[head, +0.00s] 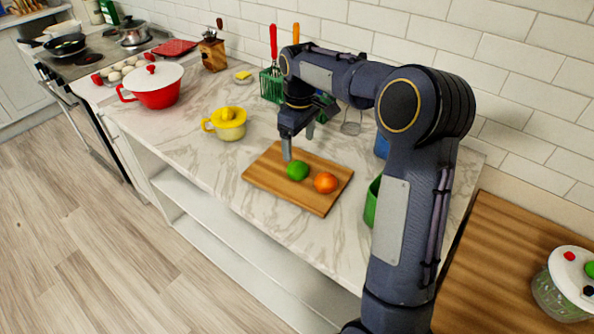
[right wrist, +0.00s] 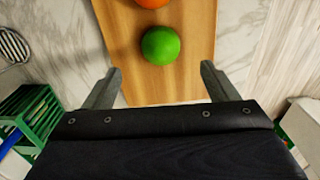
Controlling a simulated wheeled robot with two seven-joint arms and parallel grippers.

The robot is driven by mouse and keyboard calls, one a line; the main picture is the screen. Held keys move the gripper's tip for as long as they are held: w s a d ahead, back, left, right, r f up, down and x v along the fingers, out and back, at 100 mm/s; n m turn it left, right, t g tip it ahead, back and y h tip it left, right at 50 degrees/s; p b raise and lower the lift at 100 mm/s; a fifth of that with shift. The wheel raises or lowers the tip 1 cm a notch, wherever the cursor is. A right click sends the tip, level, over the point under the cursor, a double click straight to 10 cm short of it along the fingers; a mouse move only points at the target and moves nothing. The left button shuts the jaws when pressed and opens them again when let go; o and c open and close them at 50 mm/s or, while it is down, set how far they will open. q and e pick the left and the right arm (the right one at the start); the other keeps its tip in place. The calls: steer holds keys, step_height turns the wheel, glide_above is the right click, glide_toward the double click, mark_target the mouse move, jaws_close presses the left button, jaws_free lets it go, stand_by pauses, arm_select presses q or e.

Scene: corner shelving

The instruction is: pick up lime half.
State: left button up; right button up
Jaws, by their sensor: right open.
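A green lime half (head: 298,170) lies on a wooden cutting board (head: 262,178) on the marble counter. It appears round, and no cut face shows. In the right wrist view the lime half (right wrist: 160,46) lies ahead of the open fingers, roughly centred between them. My right gripper (head: 298,146) is open and empty above the board's far left part, close to the lime half but not around it. Its fingers also show in the right wrist view (right wrist: 159,88). An orange fruit (head: 326,182) sits on the board just right of the lime half. My left gripper is not in view.
A green container (head: 372,200) stands right of the board, partly behind my arm. A green utensil holder (head: 271,86) stands behind the gripper. A yellow pot (head: 228,124) and a red pot (head: 153,88) stand to the left.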

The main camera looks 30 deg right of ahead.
mark_target(298, 162)
steer(key=shift+w+d+f, duration=0.1)
steer(key=shift+w+f, duration=0.1)
steer(key=shift+f, duration=0.3)
steer(key=f, duration=0.3)
steer(key=f+p, duration=0.1)
steer(key=f, duration=0.3)
steer(key=shift+s+a+f, duration=0.1)
steer(key=shift+a, duration=0.1)
steer(key=c, duration=1.1)
